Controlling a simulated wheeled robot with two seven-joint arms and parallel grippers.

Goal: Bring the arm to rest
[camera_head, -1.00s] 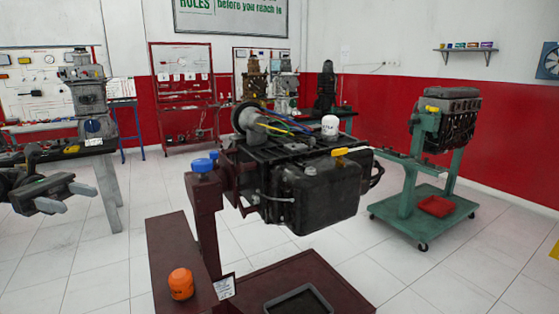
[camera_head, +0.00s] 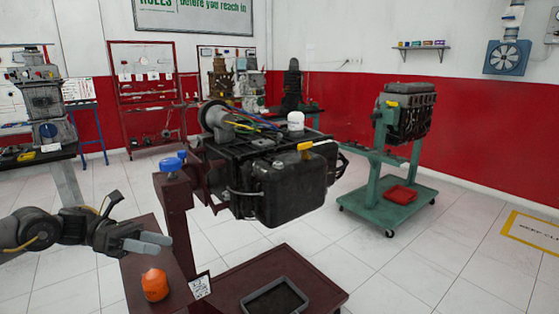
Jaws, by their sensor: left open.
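My left arm (camera_head: 50,232) comes in from the left edge. My left gripper (camera_head: 150,242) is open, its two grey fingers pointing right with nothing between them. It appears in front of the dark red engine stand, left of its post and above an orange oil filter (camera_head: 155,285) in the picture. I cannot tell how far it is from the post. My right gripper is not in view.
A black engine (camera_head: 290,190) with a white filter (camera_head: 296,121) hangs on the dark red stand (camera_head: 178,210). A green wheeled stand (camera_head: 385,195) carries another engine at the right. The tiled floor between is clear.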

